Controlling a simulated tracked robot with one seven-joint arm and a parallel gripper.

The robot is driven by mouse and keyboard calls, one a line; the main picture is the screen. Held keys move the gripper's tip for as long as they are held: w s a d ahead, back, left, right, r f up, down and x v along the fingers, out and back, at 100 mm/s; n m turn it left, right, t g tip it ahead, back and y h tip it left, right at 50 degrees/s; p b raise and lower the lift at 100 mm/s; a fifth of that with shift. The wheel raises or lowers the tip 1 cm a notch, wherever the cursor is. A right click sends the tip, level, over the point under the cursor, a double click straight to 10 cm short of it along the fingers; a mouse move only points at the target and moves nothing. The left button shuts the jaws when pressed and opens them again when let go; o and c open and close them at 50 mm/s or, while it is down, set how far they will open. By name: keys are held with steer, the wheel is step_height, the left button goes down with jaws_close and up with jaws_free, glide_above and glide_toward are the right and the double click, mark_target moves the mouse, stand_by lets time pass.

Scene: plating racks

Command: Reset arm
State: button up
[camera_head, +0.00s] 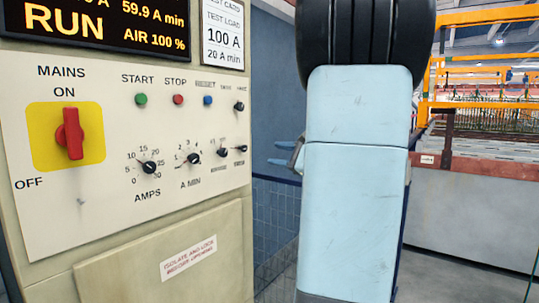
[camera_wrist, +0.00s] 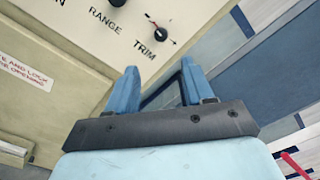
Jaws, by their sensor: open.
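My gripper (camera_wrist: 159,72) is open, with its two blue fingers apart and nothing between them in the wrist view. Beyond the fingertips are the lower part of a cream control panel (camera_wrist: 90,12) and a dark blue wall surface. In the head view my light blue arm stands upright right of the panel (camera_head: 110,185). My gripper (camera_head: 277,153) shows there only as small blue fingers left of the arm, near the panel's right edge and apart from it. The rest of the gripper is hidden behind the arm.
The panel carries a red mains switch (camera_head: 71,134) on a yellow plate, pointing up to ON, plus buttons and knobs. A display (camera_head: 100,22) reads RUN. A blue wall (camera_head: 275,90) stands behind. Orange rails (camera_head: 485,18) and a grey tank wall (camera_head: 475,215) are at right.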

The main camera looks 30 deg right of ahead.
steer(key=shift+s+d, duration=0.1)
steer(key=shift+s, duration=0.25)
stand_by(0.3)
steer(key=s+a+f+n+g+y, duration=0.1)
steer(key=s+a+f+n+g, duration=0.15)
steer(key=a, duration=0.45)
steer(key=s+a+f+n+g, duration=0.1)
steer(key=s+a+n+g, duration=0.25)
steer(key=a, duration=0.35)
steer(key=s+a+f+n+g+y, duration=0.1)
steer(key=s+a+f+n+g, duration=0.2)
steer(key=a, duration=0.4)
steer(key=s+a+f+n+g+h, duration=0.1)
steer(key=s+a+f+n+h, duration=0.1)
steer(key=s+n+h, duration=0.2)
steer(key=s+a+f+n+g+h, duration=0.1)
steer(key=s+a+f+n+h, duration=0.1)
steer(key=s+n, duration=0.6)
steer(key=shift+s+a+f+n+h, duration=0.25)
steer(key=shift+a+h, duration=0.35)
steer(key=shift+h, duration=0.5)
